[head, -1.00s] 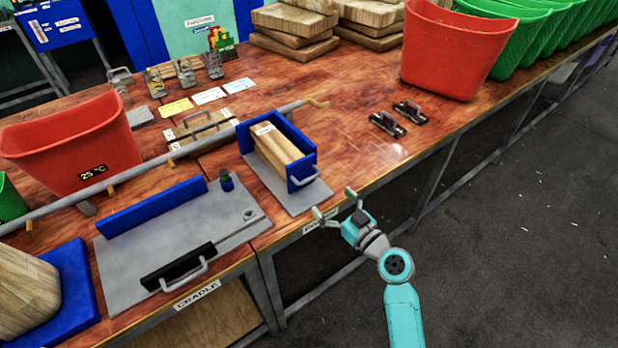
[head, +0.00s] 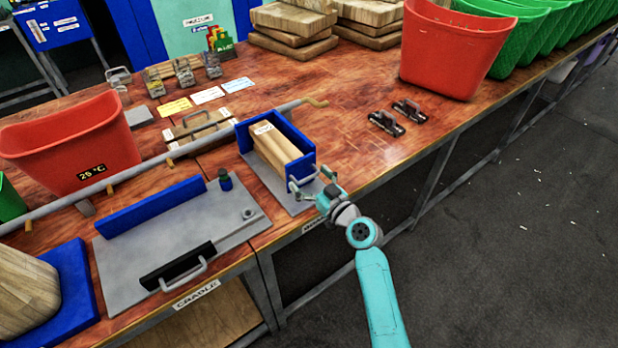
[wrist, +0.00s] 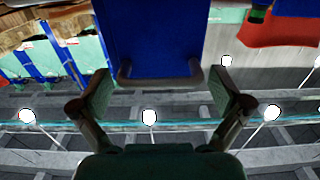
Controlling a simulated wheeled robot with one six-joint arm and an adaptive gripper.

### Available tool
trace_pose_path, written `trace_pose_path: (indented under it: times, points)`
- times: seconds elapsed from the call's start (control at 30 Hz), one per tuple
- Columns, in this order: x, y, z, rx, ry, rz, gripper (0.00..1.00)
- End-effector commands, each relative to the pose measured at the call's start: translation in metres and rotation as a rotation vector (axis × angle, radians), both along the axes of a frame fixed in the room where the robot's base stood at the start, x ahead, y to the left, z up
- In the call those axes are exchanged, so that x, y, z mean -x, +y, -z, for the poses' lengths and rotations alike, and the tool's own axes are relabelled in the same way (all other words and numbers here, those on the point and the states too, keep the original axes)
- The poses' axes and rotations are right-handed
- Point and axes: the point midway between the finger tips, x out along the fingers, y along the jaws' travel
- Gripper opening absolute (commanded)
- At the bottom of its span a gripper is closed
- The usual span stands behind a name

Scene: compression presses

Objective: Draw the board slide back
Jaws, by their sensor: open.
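The board slide is a blue open-topped box (head: 299,168) on a grey base plate (head: 262,178), with a pale wooden board (head: 268,146) inside. A grey bar handle sits on its near end; in the head view my gripper partly covers it. In the wrist view the blue end face (wrist: 158,35) fills the top middle, with the handle (wrist: 160,80) below it. My gripper (head: 309,180) is open at the handle, one finger on each side. In the wrist view the fingers (wrist: 163,92) stand apart from the handle's ends. I see no grip on it.
Two black handled pieces (head: 386,122) and a red bin (head: 455,50) stand to the right. The bench between slide and bin is mostly clear.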

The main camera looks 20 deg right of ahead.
Motion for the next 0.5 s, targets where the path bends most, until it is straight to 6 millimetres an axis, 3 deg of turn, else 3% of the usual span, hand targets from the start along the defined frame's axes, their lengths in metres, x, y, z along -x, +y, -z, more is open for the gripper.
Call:
trace_pose_path:
  times: [0.03, 0.3, 0.5]
  points:
    - [0.000, 0.000, 0.000, 0.000, 0.000, 0.000, 0.95]
    - [0.000, 0.000, 0.000, 0.000, 0.000, 0.000, 0.28]
    - [0.014, -0.005, 0.001, -0.001, 0.001, 0.002, 0.27]
